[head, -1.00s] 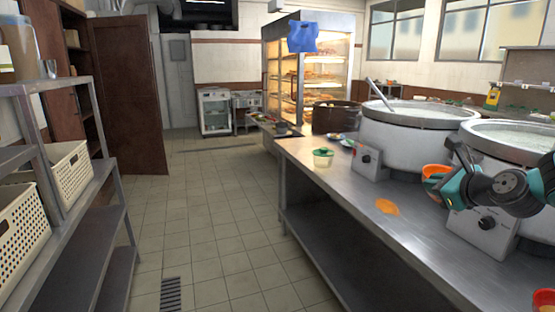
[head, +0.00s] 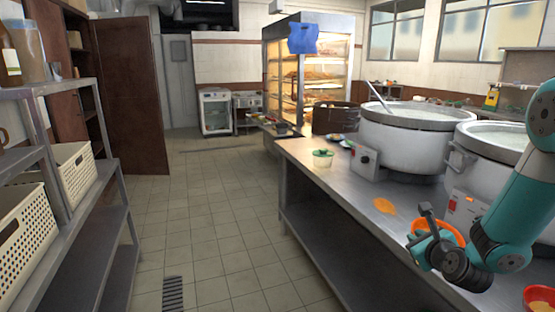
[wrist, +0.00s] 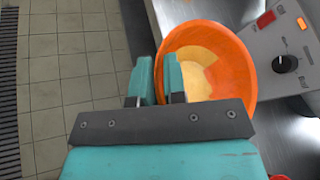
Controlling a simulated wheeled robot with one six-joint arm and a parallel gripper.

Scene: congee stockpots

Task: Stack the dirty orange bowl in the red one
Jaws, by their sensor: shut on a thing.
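My gripper (head: 424,240) is shut on the rim of the orange bowl (head: 453,232), at the counter's aisle-side edge in the head view. In the wrist view, my gripper (wrist: 158,78) has one finger inside the orange bowl (wrist: 238,68) and one outside. Pale yellowish residue shows inside this bowl. The red bowl (head: 540,293) is at the bottom right of the head view, partly cut off by the frame, with something orange-yellow inside. It is apart from the orange bowl, nearer the camera.
Large white stockpots (head: 405,142) line the steel counter (head: 345,190), with control boxes (head: 365,162) in front. An orange patch (head: 385,206) lies on the counter. A green-rimmed cup (head: 323,158) stands farther back. The tiled aisle (head: 215,220) is clear; a shelf with baskets (head: 20,235) stands left.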

